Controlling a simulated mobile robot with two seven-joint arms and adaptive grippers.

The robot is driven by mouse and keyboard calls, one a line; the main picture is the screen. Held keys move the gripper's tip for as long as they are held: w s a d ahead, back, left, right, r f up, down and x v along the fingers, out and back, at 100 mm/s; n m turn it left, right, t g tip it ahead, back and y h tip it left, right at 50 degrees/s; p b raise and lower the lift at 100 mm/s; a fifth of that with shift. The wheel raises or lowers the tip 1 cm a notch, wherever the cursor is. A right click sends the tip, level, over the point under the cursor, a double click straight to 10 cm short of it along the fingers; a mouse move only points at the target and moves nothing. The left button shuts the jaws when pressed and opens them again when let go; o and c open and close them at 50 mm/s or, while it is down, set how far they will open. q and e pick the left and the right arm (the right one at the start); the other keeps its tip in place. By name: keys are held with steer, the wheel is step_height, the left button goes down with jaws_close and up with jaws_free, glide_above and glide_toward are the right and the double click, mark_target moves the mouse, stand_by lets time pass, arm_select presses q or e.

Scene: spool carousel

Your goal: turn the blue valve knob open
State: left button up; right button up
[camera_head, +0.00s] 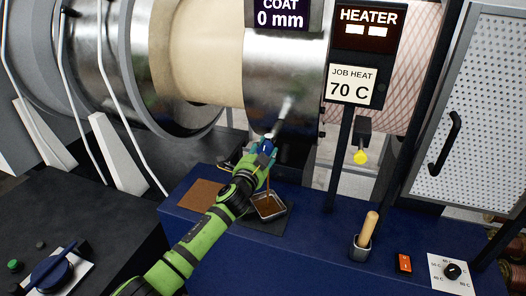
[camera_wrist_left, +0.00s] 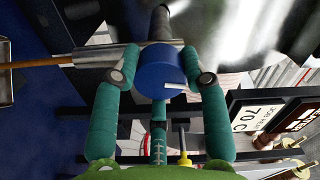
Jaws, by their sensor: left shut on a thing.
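The blue valve knob (camera_wrist_left: 160,72) is a short round cylinder with a white mark on its face, on a metal pipe below the big steel drum. In the head view its blue edge (camera_head: 267,146) shows at the end of my left arm. My left gripper (camera_wrist_left: 160,78) has its two teal fingers on either side of the knob and is shut on it. A thin brown line (camera_wrist_left: 35,62), perhaps a stream, runs from the pipe's spout to a small metal tray. My right gripper is in neither view.
The metal tray (camera_head: 284,208) holds brown stuff on the blue bench. A brush-like wooden handle (camera_head: 369,228) stands in a cup to the right. The heater sign (camera_head: 368,28) and its post rise right of the knob. The job heat sign reads 70 C.

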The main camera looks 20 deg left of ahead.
arm_select(q)
steer(key=m, duration=0.4)
steer(key=shift+d+r, duration=0.25)
steer(key=shift+r, duration=0.1)
steer(key=shift+f+m+p, duration=0.15)
steer(key=shift+m+p, duration=0.15)
steer(key=shift+m, duration=1.3)
steer(key=shift+f, duration=0.1)
steer(key=o, duration=1.2)
steer(key=shift+c, duration=0.2)
steer(key=shift+d, duration=0.2)
steer(key=shift+f, duration=0.1)
steer(key=shift+a, duration=0.1)
steer(key=shift+s+a, duration=0.2)
steer(key=shift+s, duration=0.2)
steer(key=s, duration=1.1)
